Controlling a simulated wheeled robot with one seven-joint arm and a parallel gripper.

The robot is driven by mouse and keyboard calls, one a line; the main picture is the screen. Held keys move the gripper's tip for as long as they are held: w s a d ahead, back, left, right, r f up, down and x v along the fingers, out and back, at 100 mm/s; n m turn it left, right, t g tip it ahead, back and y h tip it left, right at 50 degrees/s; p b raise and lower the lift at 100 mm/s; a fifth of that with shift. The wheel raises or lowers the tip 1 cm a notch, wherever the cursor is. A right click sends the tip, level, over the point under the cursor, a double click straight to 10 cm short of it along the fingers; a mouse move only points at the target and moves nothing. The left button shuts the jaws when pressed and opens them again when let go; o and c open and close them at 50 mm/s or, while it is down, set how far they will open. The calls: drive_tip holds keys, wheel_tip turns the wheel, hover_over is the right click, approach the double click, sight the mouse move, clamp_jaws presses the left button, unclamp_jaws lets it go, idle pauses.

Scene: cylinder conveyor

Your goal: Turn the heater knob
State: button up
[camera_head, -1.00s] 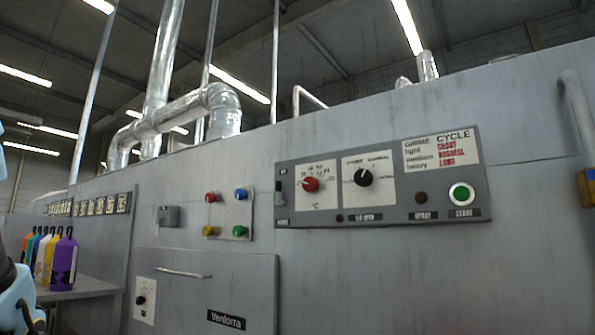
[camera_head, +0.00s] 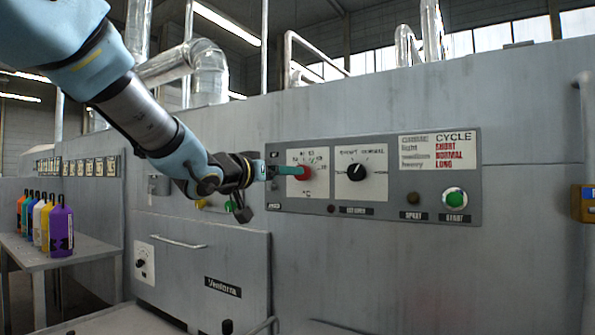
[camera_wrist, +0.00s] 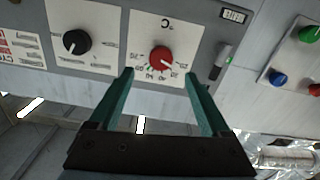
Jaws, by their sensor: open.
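The control panel (camera_head: 378,201) is a grey plate on the front of the big machine. The red knob (camera_head: 304,172) sits on a white dial marked °C at its left; in the wrist view the red knob (camera_wrist: 162,59) lies ahead, between my two fingers. My gripper (camera_head: 285,171) has green fingers that reach toward the red knob; in the wrist view they are spread apart and empty. Whether they touch the knob cannot be told. A black knob (camera_head: 356,172) is on the dial to the right; it also shows in the wrist view (camera_wrist: 76,42).
A green start button (camera_head: 454,199) is at the panel's right. Blue (camera_wrist: 278,80) and green (camera_wrist: 310,35) buttons sit on a separate plate beside the panel. A table (camera_head: 70,255) with several coloured bottles stands at the left. The space before the right wall is clear.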

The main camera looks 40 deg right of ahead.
drive_tip(key=p+x, duration=0.1)
drive_tip(key=x, duration=0.6)
drive_tip(key=shift+w+d, duration=0.1)
drive_tip(key=shift+w, duration=0.05)
drive_tip(key=shift+c, duration=0.2)
clamp_jaws()
